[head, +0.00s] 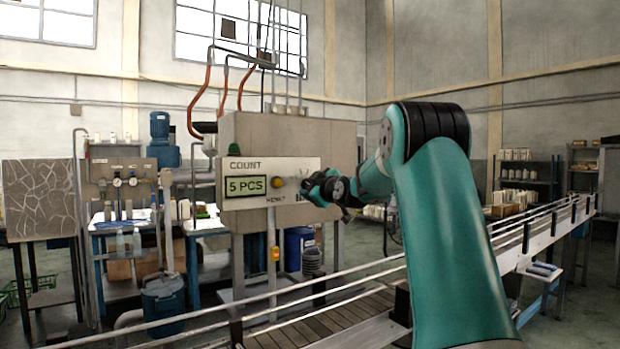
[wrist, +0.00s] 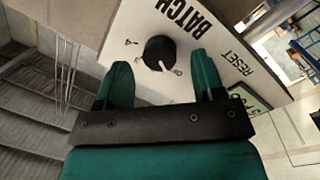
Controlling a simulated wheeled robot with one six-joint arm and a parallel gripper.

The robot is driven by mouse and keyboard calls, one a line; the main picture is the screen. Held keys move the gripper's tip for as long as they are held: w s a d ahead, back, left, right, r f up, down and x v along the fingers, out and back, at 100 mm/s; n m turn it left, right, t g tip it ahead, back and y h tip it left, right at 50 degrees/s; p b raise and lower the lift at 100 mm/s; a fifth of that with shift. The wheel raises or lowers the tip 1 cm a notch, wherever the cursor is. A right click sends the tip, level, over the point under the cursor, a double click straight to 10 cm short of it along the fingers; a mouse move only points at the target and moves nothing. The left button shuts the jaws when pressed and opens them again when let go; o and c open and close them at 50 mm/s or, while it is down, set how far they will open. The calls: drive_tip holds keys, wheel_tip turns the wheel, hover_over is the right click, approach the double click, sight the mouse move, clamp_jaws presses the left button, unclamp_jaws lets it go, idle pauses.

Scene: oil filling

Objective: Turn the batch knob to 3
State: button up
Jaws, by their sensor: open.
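In the wrist view the black round batch knob (wrist: 159,53) sits on the white panel (wrist: 222,53) below the word BATCH. A light pointer mark shows at its lower right edge in the picture. A small mark stands to its left; I cannot read it surely. My gripper (wrist: 160,60) is open, one green finger on each side in the picture, with the knob between and just beyond the fingertips. I cannot tell if they touch it. In the head view my gripper (head: 322,187) is at the panel's right part and hides the knob.
The count display (head: 248,186) reads 5 PCS. A yellow button (head: 277,182) is left of my gripper, above the word RESET. The panel is on a grey cabinet (head: 285,135). A conveyor with rails (head: 330,320) runs below it.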

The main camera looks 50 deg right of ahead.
drive_tip(key=shift+p+x, duration=0.3)
drive_tip(key=shift+x, duration=1.05)
drive_tip(key=c, duration=0.9)
